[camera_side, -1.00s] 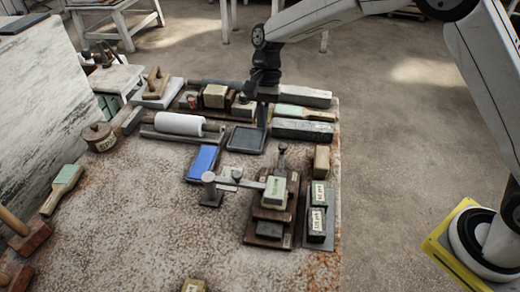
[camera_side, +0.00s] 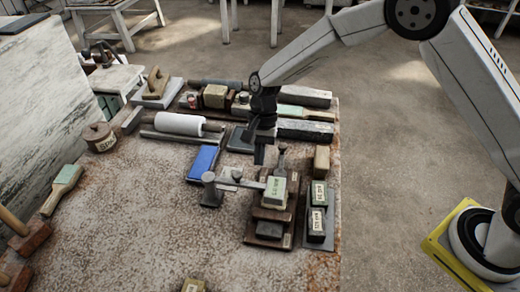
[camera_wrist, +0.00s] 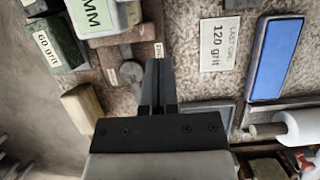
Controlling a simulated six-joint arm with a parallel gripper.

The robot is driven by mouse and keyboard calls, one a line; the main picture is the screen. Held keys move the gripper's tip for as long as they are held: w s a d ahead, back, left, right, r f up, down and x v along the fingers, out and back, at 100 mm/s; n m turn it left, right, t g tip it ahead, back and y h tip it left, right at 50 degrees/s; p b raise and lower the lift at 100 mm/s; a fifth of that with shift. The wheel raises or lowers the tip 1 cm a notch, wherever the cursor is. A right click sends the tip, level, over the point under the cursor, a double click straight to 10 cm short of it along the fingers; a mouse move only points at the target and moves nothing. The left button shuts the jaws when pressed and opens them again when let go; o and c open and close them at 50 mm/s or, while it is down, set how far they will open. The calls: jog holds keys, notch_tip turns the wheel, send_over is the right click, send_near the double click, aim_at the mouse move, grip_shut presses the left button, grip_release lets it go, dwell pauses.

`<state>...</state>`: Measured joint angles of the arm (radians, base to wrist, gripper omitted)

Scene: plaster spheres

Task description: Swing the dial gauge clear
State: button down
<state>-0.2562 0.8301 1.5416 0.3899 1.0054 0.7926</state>
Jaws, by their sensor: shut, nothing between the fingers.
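The dial gauge seems to be the assembly with a grey post (camera_side: 211,190), a thin horizontal arm (camera_side: 240,182) and a pale block with a green label (camera_side: 275,190) at the arm's right end. The block sits over a dark stacked base (camera_side: 268,228). In the wrist view the pale block (camera_wrist: 104,22) is cut off at the top, its label reading "MM". My gripper (camera_side: 259,160) is shut and empty, pointing down behind the arm. Its fingers (camera_wrist: 158,64) are together in the wrist view. I cannot tell its exact height above the arm.
A knobbed upright (camera_side: 282,158) stands just right of my gripper. A blue block (camera_side: 202,162) lies to the left, a dark tray (camera_side: 240,139) behind. Labelled grit blocks (camera_side: 318,207) stand at right. The table's front left (camera_side: 120,235) is mostly bare.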

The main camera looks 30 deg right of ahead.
aim_at(254, 187)
jog(key=shift+s+a+f, duration=0.15)
jog(key=shift+s+a, duration=1.3)
jog(key=shift+a, duration=0.05)
jog(key=shift+s+a+m, duration=0.3)
jog(key=shift+s+m, duration=0.2)
jog(key=shift+m, duration=0.1)
jog(key=shift+s+a+m+t+y, duration=0.3)
jog(key=shift+s+a+m+t, duration=0.25)
jog(key=shift+s+m, duration=0.3)
jog(key=s+a+m+t, duration=0.1)
jog(key=a+m+t, duration=0.3)
jog(key=a+m, duration=0.7)
jog(key=shift+a, duration=1.7)
jog(key=shift+s, duration=0.15)
